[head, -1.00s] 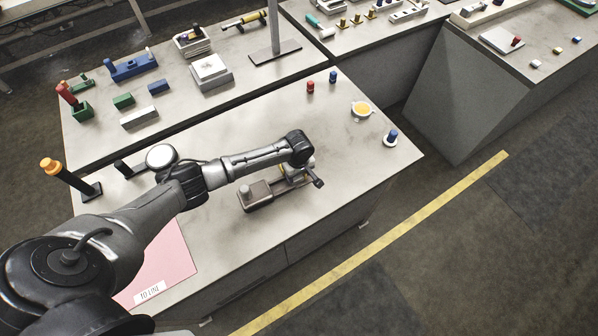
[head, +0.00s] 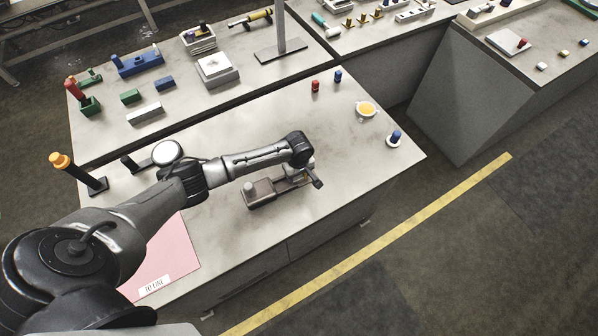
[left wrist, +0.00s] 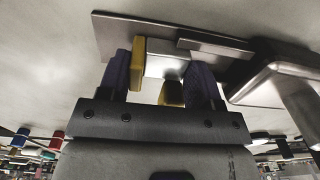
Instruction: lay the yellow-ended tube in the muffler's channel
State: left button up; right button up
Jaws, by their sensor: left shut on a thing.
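The muffler (head: 262,194), a low brownish-grey part with a round knob on its left, sits on the near bench. My left gripper (head: 301,174) is over its right part, where my own arm hides most of the channel. In the left wrist view my left gripper (left wrist: 158,84) has its two dark blue fingers closed around the yellow-ended tube (left wrist: 138,66). A yellow part shows beside each finger. The muffler's flat plate (left wrist: 115,36) lies just beyond the fingertips. I cannot tell whether the tube touches the channel. My right gripper is not in view.
A pink mat (head: 172,262) lies at the bench's left front. A dark post with an orange top (head: 62,161) and a round pale disc (head: 167,152) stand at the left. An orange-filled dish (head: 366,109) and small pegs are at the right. The bench right of the muffler is clear.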

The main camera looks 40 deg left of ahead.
pick_arm(q)
jog(key=o, duration=1)
jog(key=shift+r, duration=0.1)
notch_tip(320, 180, up, 12)
jog(key=p, duration=0.1)
jog(key=s+d+f+m+t+h, duration=0.15)
jog(key=s+d+f+m, duration=0.25)
jog(key=s+d+m, duration=0.75)
jog(key=s+r+m+t, duration=0.1)
jog(key=s+r+m, duration=0.1)
jog(key=s, duration=0.6)
jog(key=s+r+m+t+y, duration=0.1)
jog(key=s+r+m, duration=0.1)
jog(key=s, duration=0.7)
jog(key=shift+s+d+r, duration=0.15)
jog(key=shift+s+r, duration=0.05)
jog(key=shift+r, duration=0.3)
